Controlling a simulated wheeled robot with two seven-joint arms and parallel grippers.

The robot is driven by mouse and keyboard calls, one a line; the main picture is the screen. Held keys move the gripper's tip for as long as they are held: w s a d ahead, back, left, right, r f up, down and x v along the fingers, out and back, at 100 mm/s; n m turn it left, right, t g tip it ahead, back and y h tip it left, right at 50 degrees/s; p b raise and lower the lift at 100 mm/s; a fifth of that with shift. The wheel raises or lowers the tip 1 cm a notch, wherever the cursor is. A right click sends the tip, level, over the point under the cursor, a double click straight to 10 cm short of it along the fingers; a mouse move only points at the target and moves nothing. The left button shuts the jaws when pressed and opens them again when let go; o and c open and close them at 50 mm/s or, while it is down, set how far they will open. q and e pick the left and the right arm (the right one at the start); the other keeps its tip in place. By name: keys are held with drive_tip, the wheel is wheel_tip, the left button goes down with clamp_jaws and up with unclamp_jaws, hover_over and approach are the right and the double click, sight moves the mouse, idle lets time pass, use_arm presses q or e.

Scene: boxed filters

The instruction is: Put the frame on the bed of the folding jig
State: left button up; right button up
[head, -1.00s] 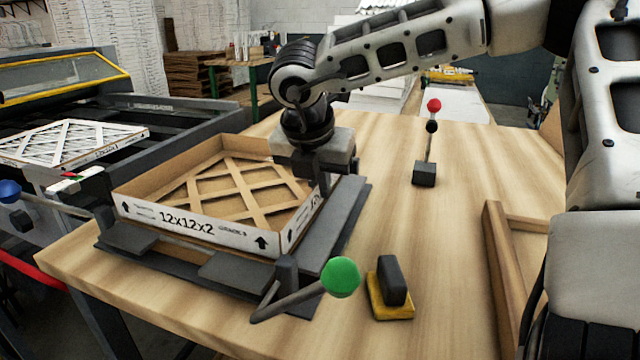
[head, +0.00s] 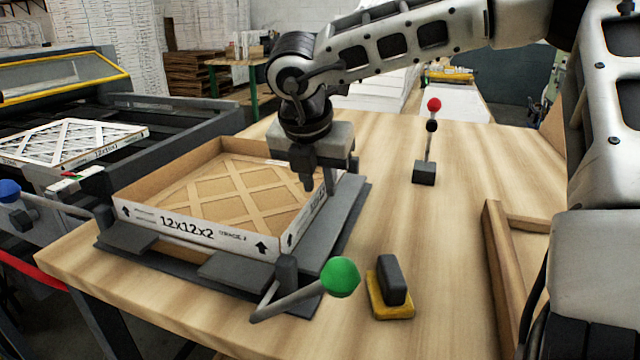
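A cardboard frame (head: 187,229) with low walls, an inner lattice and "12x12x2" on its white front sits flat on the folding jig (head: 345,231) on the table. The jig's dark flaps and bars show along the frame's front and right sides; its bed under the frame is hidden. My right gripper (head: 322,178) points down at the frame's right wall. Its fingers are apart, one over the inside of the frame and one at the outer right side. No grip on the wall shows. My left gripper is not in view.
A green-knobbed lever (head: 340,277) sticks out at the jig's front. A grey block on a yellow base (head: 391,285) and a red-knobbed stand (head: 425,170) are to the right. A wooden frame (head: 503,275) lies farther right. A white lattice filter (head: 70,143) is on the machine at left.

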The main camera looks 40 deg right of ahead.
drive_tip(key=v, duration=1)
drive_tip(key=shift+a+r, duration=0.2)
drive_tip(key=shift+r, duration=0.05)
drive_tip(key=shift+s+f, duration=0.1)
drive_tip(key=x, duration=1.2)
drive_tip(key=shift+d+f+b, duration=0.15)
drive_tip(key=shift+f+b, duration=0.2)
drive_tip(key=shift+r+p, duration=0.4)
drive_tip(key=shift+r, duration=1.7)
